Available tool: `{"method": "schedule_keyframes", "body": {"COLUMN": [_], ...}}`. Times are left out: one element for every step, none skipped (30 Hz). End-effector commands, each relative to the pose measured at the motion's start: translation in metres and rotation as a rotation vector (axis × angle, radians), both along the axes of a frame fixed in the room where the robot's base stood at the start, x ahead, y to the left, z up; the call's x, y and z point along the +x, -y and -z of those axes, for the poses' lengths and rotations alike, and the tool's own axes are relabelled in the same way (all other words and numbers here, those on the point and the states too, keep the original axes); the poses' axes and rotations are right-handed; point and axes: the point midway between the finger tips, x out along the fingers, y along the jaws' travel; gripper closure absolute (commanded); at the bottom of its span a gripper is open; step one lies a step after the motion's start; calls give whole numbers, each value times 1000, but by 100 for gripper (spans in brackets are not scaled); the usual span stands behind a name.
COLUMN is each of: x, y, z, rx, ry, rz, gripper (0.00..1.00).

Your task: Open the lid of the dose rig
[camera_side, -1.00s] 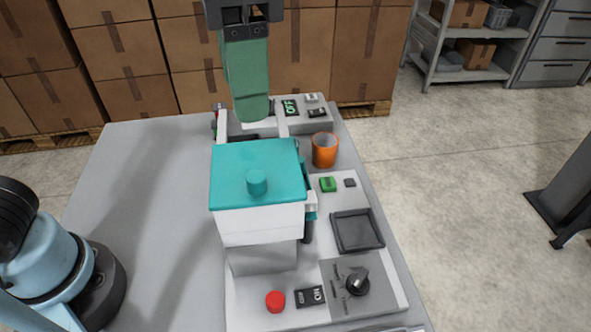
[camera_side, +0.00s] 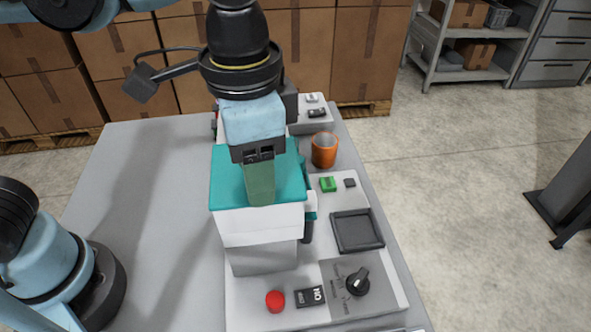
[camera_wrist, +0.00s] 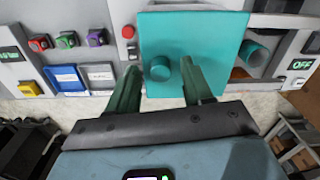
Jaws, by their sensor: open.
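The dose rig shows as a white box (camera_side: 262,227) with a flat teal lid (camera_side: 228,180), which lies shut on top. In the wrist view the lid (camera_wrist: 208,40) has a round teal knob (camera_wrist: 160,70) near its lower left edge. My gripper (camera_wrist: 159,66) is open, with one green finger on each side of the knob and visible gaps between. In the side view my gripper (camera_side: 260,200) points down over the lid and hides the knob. I cannot tell how far down the fingertips reach beside the knob.
An orange mug (camera_side: 324,150) stands right of the box. A dark tray (camera_side: 357,231), a rotary dial (camera_side: 357,281) and a red button (camera_side: 275,301) sit on the panel. The grey table left of the box (camera_side: 150,210) is clear.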

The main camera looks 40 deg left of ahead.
Motion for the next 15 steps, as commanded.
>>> {"method": "schedule_keyframes", "body": {"x": [0, 0, 0, 0, 0, 0, 0, 0, 0, 0, 0, 0, 0, 0, 0], "y": [0, 0, 0, 0, 0, 0, 0, 0, 0, 0, 0, 0, 0, 0, 0], "z": [1, 1, 1, 1, 1, 1, 1, 1, 1, 1, 0, 0, 0, 0, 0], "rx": [0, 0, 0, 0, 0, 0, 0, 0, 0, 0, 0, 0, 0, 0, 0], "ry": [0, 0, 0, 0, 0, 0, 0, 0, 0, 0, 0, 0, 0, 0, 0], "rz": [0, 0, 0, 0, 0, 0, 0, 0, 0, 0, 0, 0, 0, 0, 0], "gripper": [49, 49, 49, 49, 49, 49, 49, 53, 59, 63, 68, 74, 79, 83, 89]}}
